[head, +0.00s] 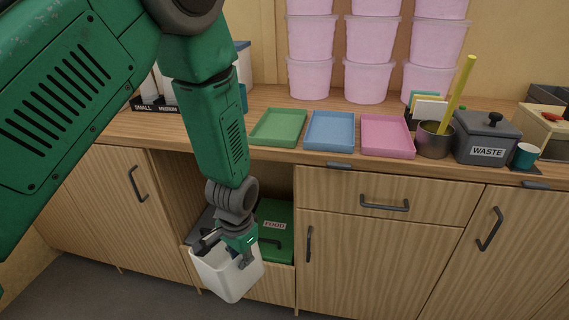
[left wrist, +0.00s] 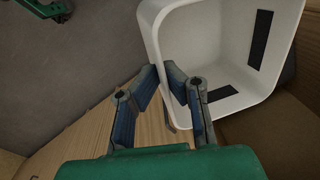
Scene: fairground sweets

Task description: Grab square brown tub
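A square white tub (head: 228,277), open at the top, is in front of the open cabinet compartment and looks tilted. No brown tub shows. My left gripper (head: 232,255) is at the tub's rim. In the left wrist view the tub (left wrist: 222,50) shows its pale inside with two dark patches. The left gripper (left wrist: 161,73) has one finger outside the tub wall and one inside, closed onto the rim.
A green bin (head: 275,218) labelled FOOD stands in the compartment. The counter above holds green (head: 279,127), blue (head: 330,130) and pink (head: 386,135) trays, a grey WASTE pot (head: 486,138) and stacked pink tubs (head: 310,78). Floor (left wrist: 50,100) lies below.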

